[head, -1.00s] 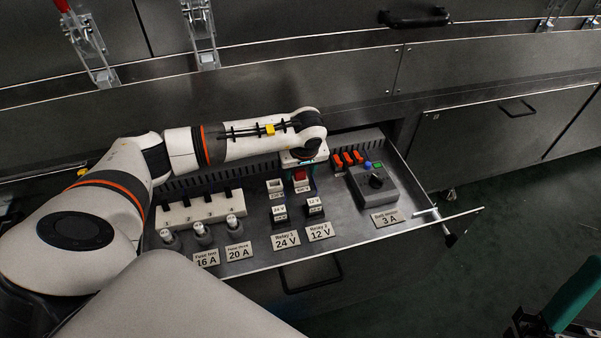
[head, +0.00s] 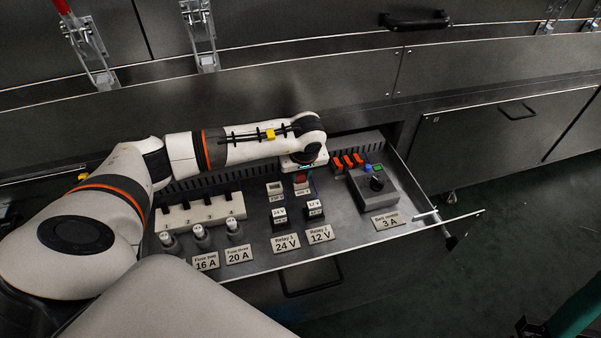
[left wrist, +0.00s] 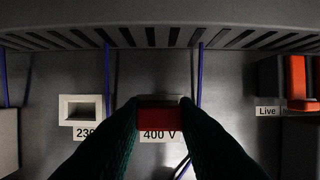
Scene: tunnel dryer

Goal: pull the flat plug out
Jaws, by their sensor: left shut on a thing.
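The flat plug (left wrist: 160,117) is a red block with a dark upper part. It sits between the green fingers of my left gripper (left wrist: 160,122) in the left wrist view, over the 400 V label (left wrist: 158,135). My left gripper is shut on it. In the head view the plug (head: 301,178) shows as a small red patch under my left wrist. The plug and fingers hide the 400 V socket, so I cannot tell how deep the plug sits. To its left is an empty white socket (left wrist: 83,108) labelled 230. My right gripper is not in view.
The drawer holds white fuse blocks (head: 200,212), relays labelled 24 V (head: 280,217) and 12 V (head: 314,208), a grey box with a black knob (head: 377,183), and orange switches (head: 347,162) at the right. Blue wires (left wrist: 198,75) run behind the plug. A green object (head: 578,315) is cut off at lower right.

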